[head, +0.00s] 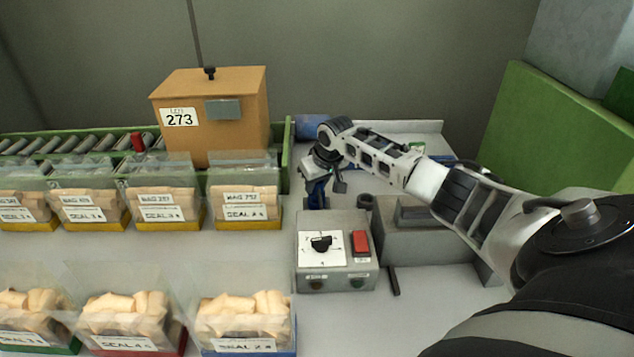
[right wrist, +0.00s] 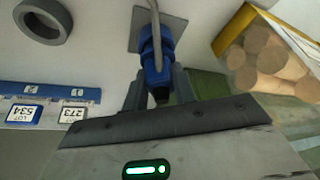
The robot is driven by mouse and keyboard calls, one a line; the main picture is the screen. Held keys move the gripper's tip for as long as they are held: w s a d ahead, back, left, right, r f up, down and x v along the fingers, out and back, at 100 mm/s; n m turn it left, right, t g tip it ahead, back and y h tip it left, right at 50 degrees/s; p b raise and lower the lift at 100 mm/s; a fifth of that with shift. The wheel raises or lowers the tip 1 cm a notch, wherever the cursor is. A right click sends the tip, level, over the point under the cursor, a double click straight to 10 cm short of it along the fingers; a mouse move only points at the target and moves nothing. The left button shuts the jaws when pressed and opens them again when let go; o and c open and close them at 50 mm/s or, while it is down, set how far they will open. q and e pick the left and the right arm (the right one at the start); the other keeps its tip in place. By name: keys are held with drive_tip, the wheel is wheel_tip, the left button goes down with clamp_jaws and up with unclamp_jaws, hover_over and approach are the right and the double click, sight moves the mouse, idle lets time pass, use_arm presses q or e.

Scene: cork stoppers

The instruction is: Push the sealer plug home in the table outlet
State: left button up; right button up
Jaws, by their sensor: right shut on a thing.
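The blue sealer plug (right wrist: 151,48) shows in the right wrist view, with a grey cord running off the top of the picture and a dark end towards the wrist. My right gripper (right wrist: 158,88) is shut on it, one finger on each side. A grey square plate (right wrist: 176,30) lies on the table behind the plug, probably the outlet. I cannot tell whether the plug touches it or how deep it sits. In the head view my right gripper (head: 318,190) points down behind the control box, and its tips are partly hidden. My left gripper is not in view.
A grey control box (head: 335,285) with a dial and red switch stands in front of the gripper. A grey machine (head: 430,240) is to its right. Clear bins of corks (head: 247,222) stand left. A grey ring (right wrist: 42,20) and lot cards (right wrist: 72,114) lie nearby.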

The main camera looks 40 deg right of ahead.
drive_tip(key=shift+f, duration=0.6)
drive_tip(key=o, duration=1.1)
drive_tip(key=v, duration=1.6)
